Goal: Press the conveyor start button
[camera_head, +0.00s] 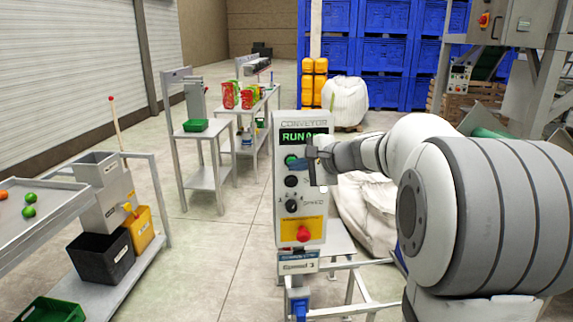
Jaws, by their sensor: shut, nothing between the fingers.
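The conveyor control box (286,213) is a light grey upright panel in the middle of the view. A green button (291,160) sits just below the display. Below it are a black button (291,182), a dark speed knob (291,205) and a red stop button (303,234) on yellow. My gripper (312,160) is shut and empty at the panel, at the right side of the green button. I cannot tell whether it touches the button.
Stands with a green tray (195,125) are behind. Blue crates (385,55) and a white sack (345,100) are at the back. Floor between is clear.

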